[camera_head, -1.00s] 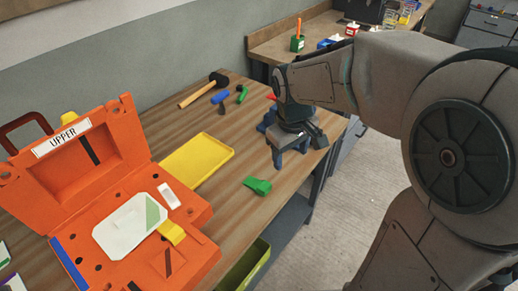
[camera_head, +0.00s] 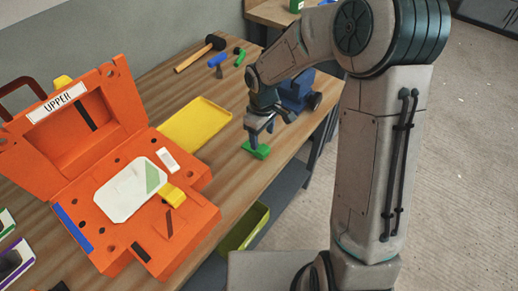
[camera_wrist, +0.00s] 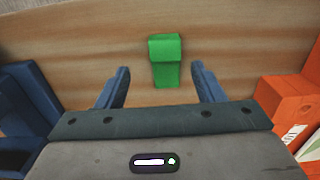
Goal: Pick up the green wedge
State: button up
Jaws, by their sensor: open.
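The green wedge (camera_head: 256,149) lies on the wooden table near its front edge, to the right of the yellow tray. My gripper (camera_head: 258,140) is over it, fingers pointing down, and partly hides it in the head view. In the wrist view the green wedge (camera_wrist: 165,60) shows whole, in line with the gap between my two blue fingers (camera_wrist: 162,85). The fingers are spread apart, one to each side of the gap, with nothing held between them.
An orange mould (camera_head: 100,235) with a lid marked UPPER stands on the left. A yellow tray (camera_head: 195,124) lies beside it. A blue object (camera_head: 297,92) stands behind my gripper. A mallet (camera_head: 203,54) and small tools lie at the back. A green bin (camera_head: 243,228) sits below the table edge.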

aim_at(261, 148)
jog(key=shift+s+a+f+p, duration=0.15)
jog(key=shift+f+p, duration=0.1)
jog(key=shift+f, duration=1.15)
jog(key=shift+s+f+p, duration=0.15)
jog(key=shift+f+p, duration=0.05)
jog(key=shift+f, duration=1.15)
jog(key=shift+c, duration=0.3)
jog(key=c, duration=1)
